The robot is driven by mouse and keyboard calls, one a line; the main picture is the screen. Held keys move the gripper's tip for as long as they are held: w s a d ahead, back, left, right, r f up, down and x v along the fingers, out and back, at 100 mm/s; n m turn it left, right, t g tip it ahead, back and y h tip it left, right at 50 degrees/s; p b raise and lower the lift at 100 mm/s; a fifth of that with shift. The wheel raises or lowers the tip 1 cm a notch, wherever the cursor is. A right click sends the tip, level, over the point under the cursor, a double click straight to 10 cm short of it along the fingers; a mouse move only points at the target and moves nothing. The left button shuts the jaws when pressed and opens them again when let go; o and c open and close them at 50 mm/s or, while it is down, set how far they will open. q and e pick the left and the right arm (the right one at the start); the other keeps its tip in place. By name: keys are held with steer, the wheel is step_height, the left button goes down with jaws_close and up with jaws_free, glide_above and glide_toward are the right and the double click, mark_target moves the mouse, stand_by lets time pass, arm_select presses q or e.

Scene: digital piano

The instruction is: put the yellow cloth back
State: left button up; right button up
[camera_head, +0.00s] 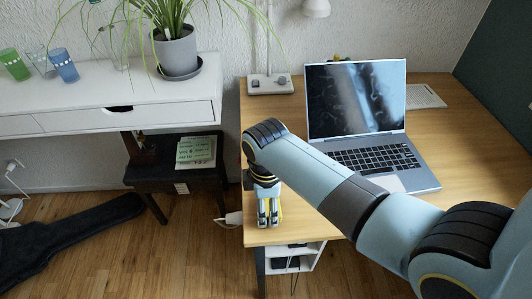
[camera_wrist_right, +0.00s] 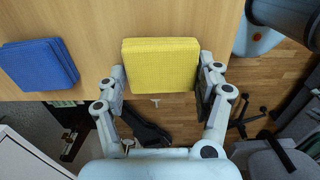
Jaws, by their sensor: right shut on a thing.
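The yellow cloth (camera_wrist_right: 160,65), a folded square pad, is gripped by opposite sides between the fingers of my right gripper (camera_wrist_right: 163,78) in the right wrist view. In the head view, my right gripper (camera_head: 268,213) points down at the left front corner of the wooden desk (camera_head: 470,130). Only thin yellow slivers show beside its fingers there. I cannot tell whether the cloth touches the desk top. A folded blue cloth (camera_wrist_right: 38,64) lies on the desk in the wrist view, apart from the yellow one. My left gripper is not in view.
An open laptop (camera_head: 355,95) stands mid-desk, behind my right arm. A lamp base (camera_head: 270,85) is at the back left. A white console (camera_head: 110,105) with a plant (camera_head: 177,50) and cups stands left, above a dark stool (camera_head: 160,178). A black instrument case (camera_head: 65,235) lies on the floor.

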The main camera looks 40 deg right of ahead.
steer(key=o, duration=1)
steer(key=shift+c, duration=0.2)
step_height(320, 180, up, 12)
steer(key=p, duration=0.1)
steer(key=shift+p, duration=0.4)
steer(key=shift+s, duration=0.15)
